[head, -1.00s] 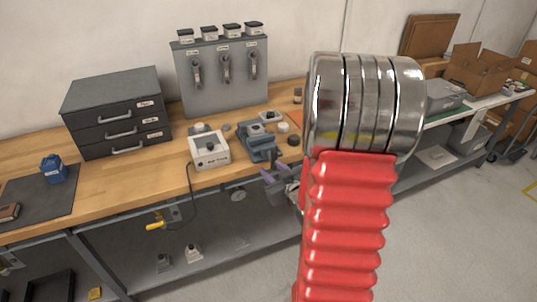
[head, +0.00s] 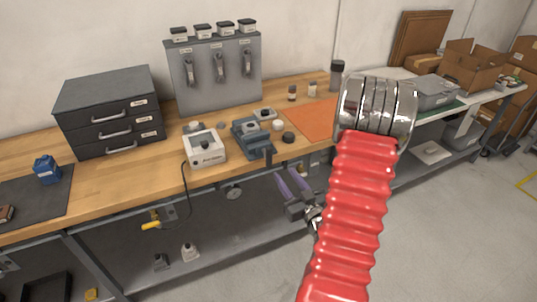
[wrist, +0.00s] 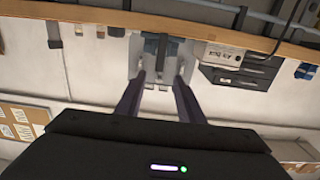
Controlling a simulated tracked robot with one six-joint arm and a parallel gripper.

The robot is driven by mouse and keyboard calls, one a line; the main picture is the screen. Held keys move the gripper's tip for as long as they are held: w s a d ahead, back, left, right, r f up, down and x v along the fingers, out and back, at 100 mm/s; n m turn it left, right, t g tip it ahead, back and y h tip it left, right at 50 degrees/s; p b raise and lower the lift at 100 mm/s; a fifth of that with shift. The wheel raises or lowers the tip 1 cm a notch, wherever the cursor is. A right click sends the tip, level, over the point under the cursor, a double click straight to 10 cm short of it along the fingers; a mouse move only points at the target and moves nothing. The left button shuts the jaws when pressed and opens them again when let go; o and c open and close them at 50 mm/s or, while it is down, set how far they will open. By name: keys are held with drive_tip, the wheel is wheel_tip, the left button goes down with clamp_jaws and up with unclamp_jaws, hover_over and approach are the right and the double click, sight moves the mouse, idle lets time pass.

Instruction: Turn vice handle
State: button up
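A small blue-grey vice (head: 250,138) stands at the front edge of the wooden bench in the head view. A dark upright piece (head: 268,156) at its front right looks like its handle. The vice (wrist: 154,44) also shows in the upside-down wrist view, ahead of the fingers. My gripper (head: 291,184) is in front of the bench edge, below and right of the vice, and apart from it. Its two purple fingers are spread and empty; they also show in the wrist view (wrist: 160,80).
A white instrument box (head: 205,148) stands left of the vice, with a grey dispenser panel (head: 213,75) behind. Small round parts and an orange mat (head: 306,118) lie to the right. A dark drawer unit (head: 110,112) stands at the left. Floor space lies before the bench.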

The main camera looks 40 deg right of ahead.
sight(270, 155)
drive_tip(key=x, duration=1.3)
drive_tip(key=shift+w+d, duration=0.15)
drive_tip(key=shift+w, duration=0.2)
clamp_jaws()
